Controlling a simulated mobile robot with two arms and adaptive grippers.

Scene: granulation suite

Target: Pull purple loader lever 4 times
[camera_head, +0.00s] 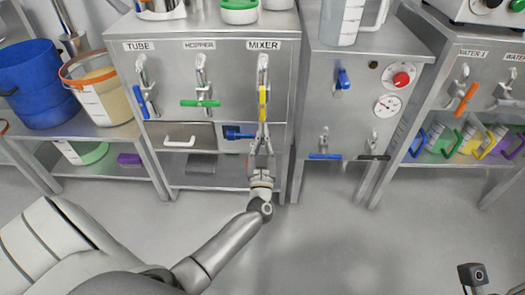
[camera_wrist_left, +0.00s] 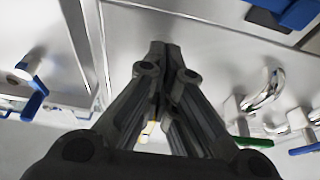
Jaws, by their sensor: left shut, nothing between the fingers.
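No purple lever and no loader label can be made out in either view. My left gripper (camera_head: 262,128) is shut and empty in front of the mixer section, just below the yellow mixer lever (camera_head: 263,98). Its tips overlap the lever's lower end in the head view; I cannot tell whether they touch. In the left wrist view the shut fingers (camera_wrist_left: 158,48) point at the grey panel, and a bit of yellow (camera_wrist_left: 150,130) shows behind them.
Left of the yellow lever are the green hopper lever (camera_head: 200,103) and blue tube lever (camera_head: 141,103). A purple block (camera_head: 130,159) lies on the lower left shelf.

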